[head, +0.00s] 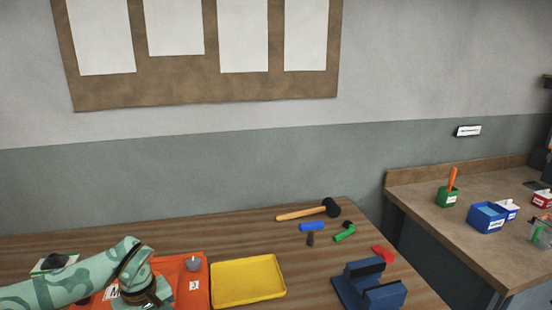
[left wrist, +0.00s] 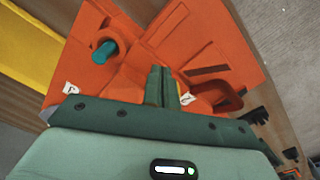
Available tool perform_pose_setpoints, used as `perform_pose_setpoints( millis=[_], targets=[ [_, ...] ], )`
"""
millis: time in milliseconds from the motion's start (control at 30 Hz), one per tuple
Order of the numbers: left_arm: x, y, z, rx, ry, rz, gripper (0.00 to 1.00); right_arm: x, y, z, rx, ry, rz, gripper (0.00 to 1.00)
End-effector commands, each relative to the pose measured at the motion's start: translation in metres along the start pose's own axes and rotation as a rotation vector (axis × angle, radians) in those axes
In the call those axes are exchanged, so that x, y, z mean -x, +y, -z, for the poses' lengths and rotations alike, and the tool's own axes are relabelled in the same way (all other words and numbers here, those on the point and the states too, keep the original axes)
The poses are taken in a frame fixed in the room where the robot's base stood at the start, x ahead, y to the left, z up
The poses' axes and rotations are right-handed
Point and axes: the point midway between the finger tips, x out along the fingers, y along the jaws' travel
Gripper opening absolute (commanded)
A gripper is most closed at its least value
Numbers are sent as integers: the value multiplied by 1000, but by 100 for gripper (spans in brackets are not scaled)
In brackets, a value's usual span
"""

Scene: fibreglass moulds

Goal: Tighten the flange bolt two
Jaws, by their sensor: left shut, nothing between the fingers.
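The orange mould (head: 196,290) lies on the wooden table, partly hidden by my left arm in the head view. It fills much of the left wrist view (left wrist: 205,40). A teal bolt-like cylinder (left wrist: 104,52) sits in a round recess on it. I cannot read which bolt number it bears. A small grey knob (head: 193,264) shows on the mould in the head view. My left gripper (left wrist: 162,72) is shut and empty, over the mould between the teal cylinder and a dark red loop (left wrist: 232,98). It also shows in the head view (head: 153,300). My right gripper is not in view.
A yellow tray (head: 248,298) lies right of the mould. Behind it are a mallet (head: 300,212), a blue piece (head: 311,227) and a green piece (head: 345,233). A blue vise-like block (head: 370,290) stands at front right. A side bench (head: 455,230) holds small bins.

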Motion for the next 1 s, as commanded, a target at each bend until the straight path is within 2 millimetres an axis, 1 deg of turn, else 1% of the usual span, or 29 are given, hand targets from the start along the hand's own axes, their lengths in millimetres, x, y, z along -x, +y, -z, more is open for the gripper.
perform_pose_setpoints(
  millis=[333, 767, 1000],
  targets=[
    [0, -1, 2, 0, 0, 0, 0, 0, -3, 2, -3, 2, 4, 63],
    [0, -2, 6, 0, 1, 0, 0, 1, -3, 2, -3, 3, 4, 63],
    [2, -5, 6, 1, 4, -1, 0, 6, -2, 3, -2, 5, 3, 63]
  ],
)
